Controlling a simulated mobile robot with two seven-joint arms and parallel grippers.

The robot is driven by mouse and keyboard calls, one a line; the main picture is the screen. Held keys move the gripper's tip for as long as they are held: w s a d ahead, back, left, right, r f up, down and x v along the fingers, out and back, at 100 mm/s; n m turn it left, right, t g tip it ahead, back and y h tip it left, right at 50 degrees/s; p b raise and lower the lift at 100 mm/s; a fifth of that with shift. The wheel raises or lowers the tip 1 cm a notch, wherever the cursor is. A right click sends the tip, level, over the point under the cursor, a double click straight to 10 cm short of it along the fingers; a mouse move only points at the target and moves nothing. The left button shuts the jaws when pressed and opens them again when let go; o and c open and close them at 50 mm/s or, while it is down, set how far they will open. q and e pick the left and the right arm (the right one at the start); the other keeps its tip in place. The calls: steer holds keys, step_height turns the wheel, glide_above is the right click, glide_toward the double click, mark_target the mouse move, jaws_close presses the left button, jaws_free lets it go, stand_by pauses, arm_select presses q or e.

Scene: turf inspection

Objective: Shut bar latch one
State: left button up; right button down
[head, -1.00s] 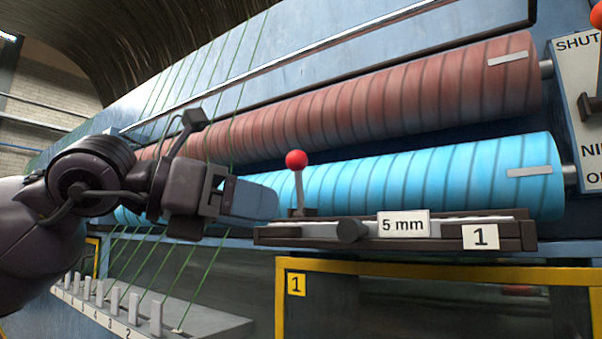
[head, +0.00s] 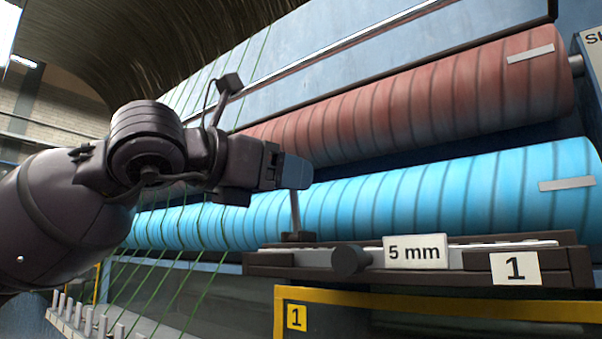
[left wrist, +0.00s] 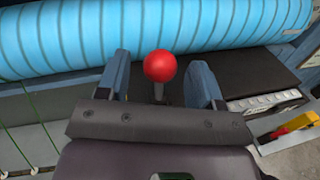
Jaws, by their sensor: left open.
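Bar latch one is a dark bar with a "5 mm" plate (head: 414,251) and a "1" tag (head: 515,268), mounted below the blue roller. Its lever (head: 295,212) stands upright at the bar's left end. In the head view my left gripper (head: 293,171) is at the lever's top and hides the red knob. In the left wrist view the red knob (left wrist: 160,66) sits between the two fingers of my open left gripper (left wrist: 160,88), with a gap on each side. My right gripper is not in view.
A blue roller (head: 450,195) runs right behind the lever, with a red roller (head: 440,97) above it. A yellow frame (head: 400,298) marked 1 is below the latch. Green strands (head: 180,275) run down at the left.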

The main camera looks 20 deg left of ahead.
arm_select(q)
steer(key=x, duration=0.3)
steer(key=shift+d, duration=0.1)
steer(key=shift+w+d, duration=0.1)
steer(key=shift+w, duration=0.15)
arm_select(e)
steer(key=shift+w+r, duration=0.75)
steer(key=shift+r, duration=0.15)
arm_select(q)
steer(key=c, duration=1)
steer(key=shift+f, duration=0.1)
jaws_close()
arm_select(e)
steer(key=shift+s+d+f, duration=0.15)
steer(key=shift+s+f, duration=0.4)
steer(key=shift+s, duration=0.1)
